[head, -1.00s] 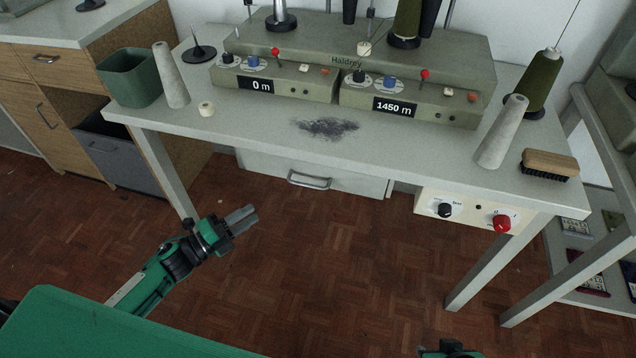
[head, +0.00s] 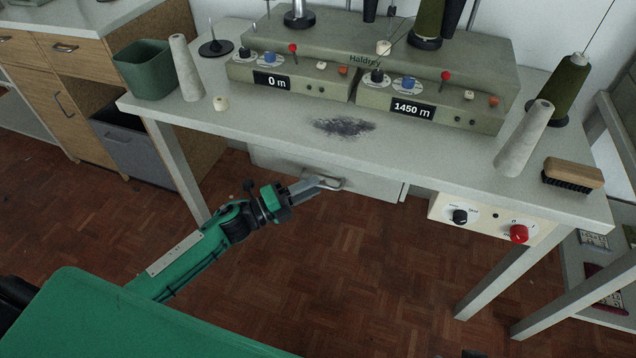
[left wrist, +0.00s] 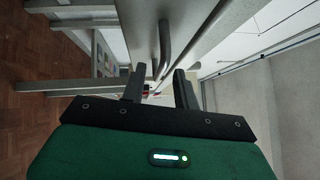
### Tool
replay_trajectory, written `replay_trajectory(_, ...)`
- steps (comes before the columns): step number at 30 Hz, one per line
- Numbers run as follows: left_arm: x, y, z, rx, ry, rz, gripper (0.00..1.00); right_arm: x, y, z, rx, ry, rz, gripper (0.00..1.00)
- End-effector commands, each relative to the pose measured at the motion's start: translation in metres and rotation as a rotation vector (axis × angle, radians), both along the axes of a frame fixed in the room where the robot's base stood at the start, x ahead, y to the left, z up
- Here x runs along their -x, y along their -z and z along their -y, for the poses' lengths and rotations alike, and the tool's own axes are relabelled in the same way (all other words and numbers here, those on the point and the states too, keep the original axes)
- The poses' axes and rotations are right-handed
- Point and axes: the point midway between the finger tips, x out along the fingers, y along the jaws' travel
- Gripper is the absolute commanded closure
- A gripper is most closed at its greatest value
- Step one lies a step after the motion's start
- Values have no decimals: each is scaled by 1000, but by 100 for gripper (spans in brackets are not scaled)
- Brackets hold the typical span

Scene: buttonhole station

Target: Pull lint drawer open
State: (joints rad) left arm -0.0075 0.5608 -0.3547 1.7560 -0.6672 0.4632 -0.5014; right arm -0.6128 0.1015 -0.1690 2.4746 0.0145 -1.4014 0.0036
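The lint drawer (head: 375,187) is a light grey drawer under the tabletop, with its front close in beneath the table edge. Its metal bar handle (head: 331,184) is partly hidden behind my left gripper (head: 312,186). The left gripper reaches in from the left, its fingertips at the handle. In the left wrist view, the two dark fingers of the left gripper (left wrist: 160,85) stand apart. The handle (left wrist: 166,45) shows ahead, between the line of the fingers; I cannot tell whether they touch it. My right gripper's fingers do not show.
On the table (head: 250,130) stand the winding machine (head: 430,60), grey cones, a green bin (head: 147,70) and a brush (head: 573,174). A dark lint patch (head: 343,127) lies there. A control box (head: 488,219) hangs right of the drawer. Floor in front is clear.

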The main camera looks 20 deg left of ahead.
Motion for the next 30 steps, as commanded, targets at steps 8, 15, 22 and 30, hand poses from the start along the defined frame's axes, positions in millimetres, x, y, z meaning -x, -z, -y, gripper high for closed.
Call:
replay_trajectory(8, -16, -3, 18, 0, 0, 0, 69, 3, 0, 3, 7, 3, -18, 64)
replay_trajectory(15, -17, -3, 19, 0, 0, -1, 69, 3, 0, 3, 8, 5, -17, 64)
replay_trajectory(22, -17, -3, 19, 1, 0, -1, 100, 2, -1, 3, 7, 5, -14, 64)
replay_trajectory(30, -17, -3, 19, 0, 0, -1, 100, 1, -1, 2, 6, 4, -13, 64)
